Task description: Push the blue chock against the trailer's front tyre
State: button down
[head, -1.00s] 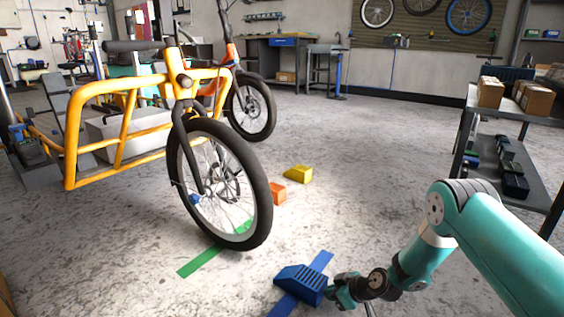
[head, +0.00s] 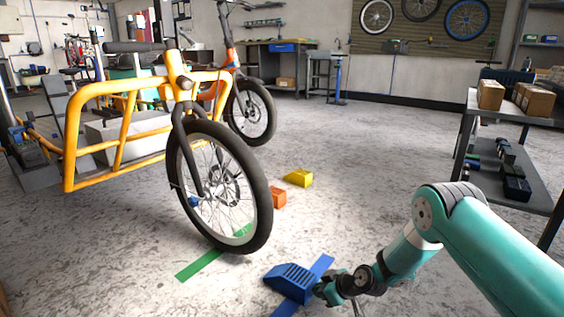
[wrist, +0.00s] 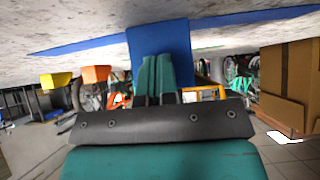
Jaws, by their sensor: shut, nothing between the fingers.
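The blue chock (head: 290,281) sits on the floor across a blue tape strip, its sloped end facing left toward the tyre. The front tyre (head: 262,215) of the yellow-framed bike stands upright to its upper left, with a gap of bare floor between them. My gripper (head: 324,291) is low at the chock's right end, shut and empty, and appears to touch it. In the wrist view, which shows the floor at the top, the closed fingers (wrist: 157,70) point at the blue chock (wrist: 160,38) and cover part of it.
A green tape strip (head: 199,265) lies under the tyre. An orange chock (head: 279,197) and a yellow chock (head: 299,178) lie on the floor behind the wheel. A grey shelf table (head: 495,112) with boxes stands at right. The middle floor is clear.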

aim_at(291, 271)
jog(key=shift+w+a+b, duration=0.6)
jog(key=shift+w+a, duration=0.25)
jog(key=shift+a, duration=0.35)
jog(key=shift+w+a+b, duration=0.55)
jog(key=shift+w+a, duration=0.3)
jog(key=shift+a, duration=0.3)
jog(key=shift+w+a, duration=0.9)
jog(key=shift+a, duration=0.3)
jog(key=shift+w+a, duration=0.85)
jog(key=shift+a, duration=0.35)
jog(key=shift+s+d+r+p, duration=0.3)
jog(key=shift+d+r+p, duration=0.2)
jog(key=shift+p, duration=0.4)
jog(key=p+v, duration=0.2)
jog(key=p, duration=0.1)
jog(key=shift+s+d+p, duration=0.25)
jog(key=shift+d+p, duration=0.05)
jog(key=shift+d, duration=0.05)
jog(key=shift+s+d+r+p, duration=0.35)
jog(key=shift+d+p, duration=0.1)
jog(key=shift+p, duration=0.2)
jog(key=shift+s+d, duration=0.2)
